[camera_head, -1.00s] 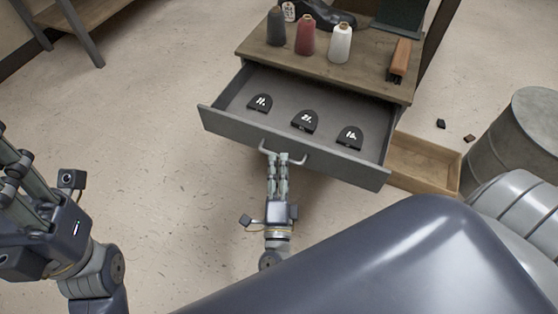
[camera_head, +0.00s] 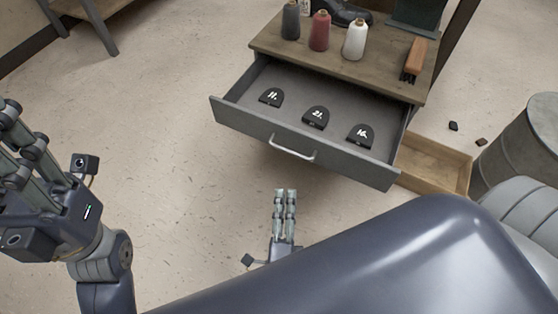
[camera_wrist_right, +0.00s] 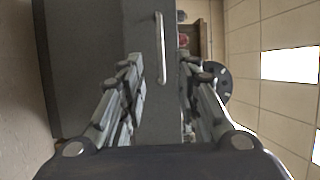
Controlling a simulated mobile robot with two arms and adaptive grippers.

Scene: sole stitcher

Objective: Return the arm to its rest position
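My right gripper (camera_head: 285,192) is in front of the open drawer (camera_head: 240,121), below and apart from its metal handle (camera_head: 292,149) in the head view. In the right wrist view its fingers (camera_wrist_right: 162,65) stand apart with nothing between them, and the handle (camera_wrist_right: 160,48) shows beyond. My right forearm is partly hidden behind a large dark part of my own arm. My left gripper (camera_head: 15,140) is at the left edge, away from the drawer; whether its fingers are open is unclear.
Several dark numbered pieces lie in the drawer, one being the "21" piece (camera_head: 315,117). A wooden box (camera_head: 435,165) and a drum (camera_head: 525,145) are at right.

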